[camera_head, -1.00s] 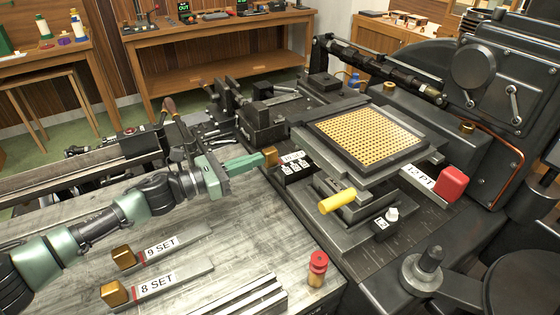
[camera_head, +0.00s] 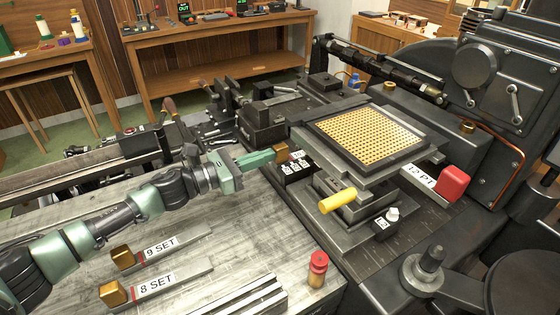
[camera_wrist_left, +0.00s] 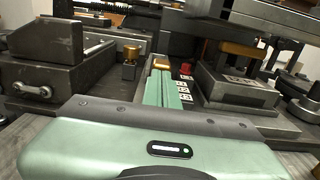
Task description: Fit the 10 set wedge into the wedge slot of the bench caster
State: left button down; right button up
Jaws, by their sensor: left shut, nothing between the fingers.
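The 10 set wedge shows by its brass end block (camera_head: 281,152) at the left side of the bench caster (camera_head: 308,143); the rest of its bar is hidden among the caster's parts. The block also shows in the wrist view (camera_wrist_left: 161,62). My left gripper (camera_head: 272,157) is shut and empty, its green fingertips up against the brass block, seeming to touch it; in the wrist view the fingers (camera_wrist_left: 161,88) point at the block. The wedge slot itself is not clearly seen. My right gripper is not in view.
The 9 SET wedge (camera_head: 178,244) and 8 SET wedge (camera_head: 175,281) lie on the bench. A black labelled block (camera_head: 298,172) stands close beside my fingers. A yellow handle (camera_head: 337,201), a red-capped bottle (camera_head: 317,269) and a red-ended 12 PT piece (camera_head: 452,183) are nearby.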

pick_arm(q)
jog(key=shift+x, duration=0.85)
jog(key=shift+b+v, duration=0.45)
jog(key=shift+v, duration=1.45)
jog(key=shift+a, duration=0.15)
jog(key=shift+r, duration=0.1)
